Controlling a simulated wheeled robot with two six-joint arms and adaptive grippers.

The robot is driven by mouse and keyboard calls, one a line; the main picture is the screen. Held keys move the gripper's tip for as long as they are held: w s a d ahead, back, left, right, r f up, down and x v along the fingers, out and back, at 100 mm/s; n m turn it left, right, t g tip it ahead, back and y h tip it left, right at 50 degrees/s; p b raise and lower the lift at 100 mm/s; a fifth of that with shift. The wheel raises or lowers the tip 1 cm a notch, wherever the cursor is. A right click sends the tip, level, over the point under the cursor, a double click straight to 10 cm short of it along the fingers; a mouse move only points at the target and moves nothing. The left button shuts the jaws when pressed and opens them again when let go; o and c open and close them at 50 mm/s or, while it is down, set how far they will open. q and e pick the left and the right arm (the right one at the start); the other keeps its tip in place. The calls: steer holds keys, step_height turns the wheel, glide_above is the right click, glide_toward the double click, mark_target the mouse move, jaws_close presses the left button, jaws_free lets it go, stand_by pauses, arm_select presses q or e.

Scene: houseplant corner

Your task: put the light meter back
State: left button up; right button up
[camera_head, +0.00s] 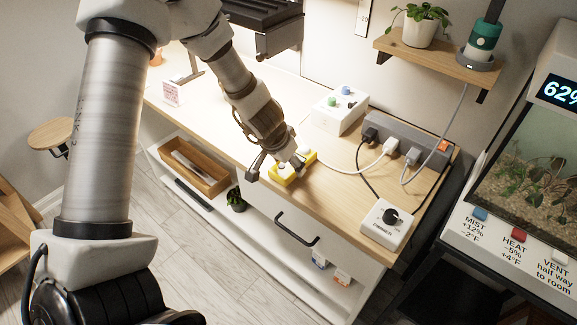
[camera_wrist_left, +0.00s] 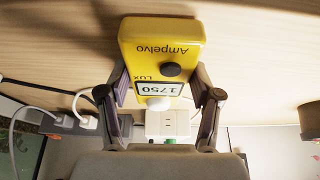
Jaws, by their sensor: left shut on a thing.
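The light meter is a yellow box (camera_head: 291,168) at the bench's front edge in the head view. In the left wrist view the yellow light meter (camera_wrist_left: 160,50) shows the name "Ampelvo", a dark knob, a display reading 1750 and a white dome. My left gripper (camera_head: 277,172) is at the meter; in the left wrist view its two fingers (camera_wrist_left: 160,98) are shut on the meter's sides near the dome end. Whether the meter touches the bench top is hard to tell. My right gripper is not in view.
The wooden bench (camera_head: 335,195) holds a white box with colored knobs (camera_head: 338,110), a power strip (camera_head: 408,138) with plugs and cables, and a white dial controller (camera_head: 385,222). A terrarium (camera_head: 535,150) stands at right.

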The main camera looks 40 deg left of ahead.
arm_select(q)
steer(key=shift+s+f, duration=0.1)
steer(key=shift+f, duration=0.05)
steer(key=o, duration=1.5)
steer(key=shift+r, duration=0.4)
steer(key=p+v, duration=0.9)
steer(key=v, duration=0.2)
steer(key=s+d+f+g, duration=0.2)
steer(key=s+d+f, duration=0.2)
steer(key=s+f, duration=0.6)
steer(key=s+d+f+n+g, duration=0.1)
steer(key=s+d+f, duration=0.4)
steer(key=s+f, duration=0.6)
steer(key=shift+s+d+f+g, duration=0.15)
steer(key=shift+s+d+g, duration=0.05)
steer(key=shift+s+g, duration=0.55)
